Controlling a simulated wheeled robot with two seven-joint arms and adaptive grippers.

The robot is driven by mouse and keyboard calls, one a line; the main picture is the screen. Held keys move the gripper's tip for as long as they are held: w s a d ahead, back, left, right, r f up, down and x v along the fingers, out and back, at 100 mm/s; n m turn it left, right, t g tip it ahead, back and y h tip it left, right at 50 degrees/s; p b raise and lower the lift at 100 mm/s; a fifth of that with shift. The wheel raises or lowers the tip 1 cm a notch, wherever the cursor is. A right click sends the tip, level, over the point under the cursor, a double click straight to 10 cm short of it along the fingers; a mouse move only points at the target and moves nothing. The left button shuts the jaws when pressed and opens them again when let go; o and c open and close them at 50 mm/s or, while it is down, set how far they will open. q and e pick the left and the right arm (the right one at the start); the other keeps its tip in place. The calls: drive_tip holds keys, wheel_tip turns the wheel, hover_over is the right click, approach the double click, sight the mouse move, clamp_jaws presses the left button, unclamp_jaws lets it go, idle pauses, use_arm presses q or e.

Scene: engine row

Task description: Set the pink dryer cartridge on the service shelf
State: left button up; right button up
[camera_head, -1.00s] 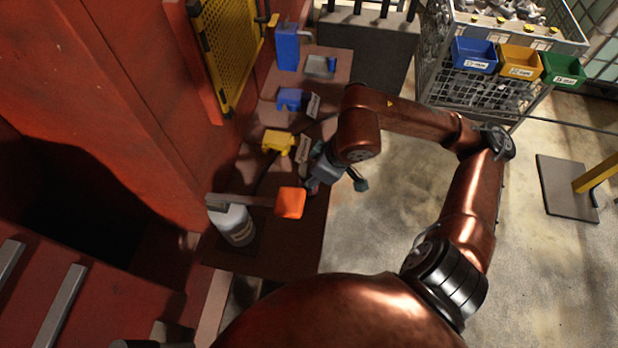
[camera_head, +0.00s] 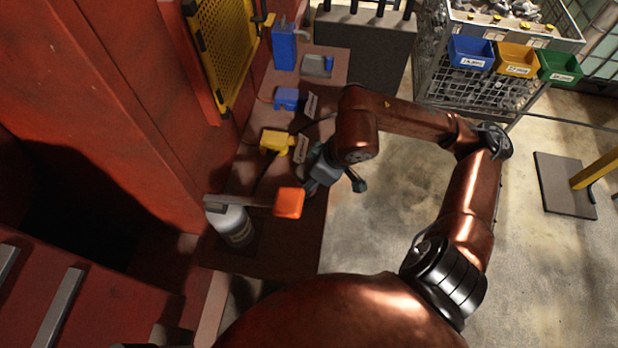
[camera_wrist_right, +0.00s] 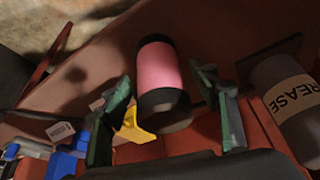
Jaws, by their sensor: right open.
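The pink dryer cartridge (camera_wrist_right: 160,68), with black end bands, shows in the right wrist view between the two green fingers of my right gripper (camera_wrist_right: 164,82). The fingers are spread, with visible gaps on both sides of the cartridge. In the head view my right gripper (camera_head: 335,186) is over the outer edge of a reddish-brown shelf (camera_head: 285,238), beside the red machine. The cartridge is hidden behind the gripper and arm there. I cannot tell whether the cartridge touches the shelf. My left gripper is not in view.
A grease bottle (camera_head: 232,226), orange-headed hammer (camera_head: 289,202), yellow part (camera_head: 277,141) and blue part (camera_head: 287,98) line the shelf near the gripper. A blue can (camera_head: 284,48) stands farther back. Open floor (camera_head: 380,220) lies to the right.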

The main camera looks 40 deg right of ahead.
drive_tip(key=shift+r, duration=0.1)
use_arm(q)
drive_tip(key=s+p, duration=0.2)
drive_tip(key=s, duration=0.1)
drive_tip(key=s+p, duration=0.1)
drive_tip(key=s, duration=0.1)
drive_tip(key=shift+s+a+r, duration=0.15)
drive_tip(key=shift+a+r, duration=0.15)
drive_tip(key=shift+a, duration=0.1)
use_arm(e)
drive_tip(key=v, duration=1.2)
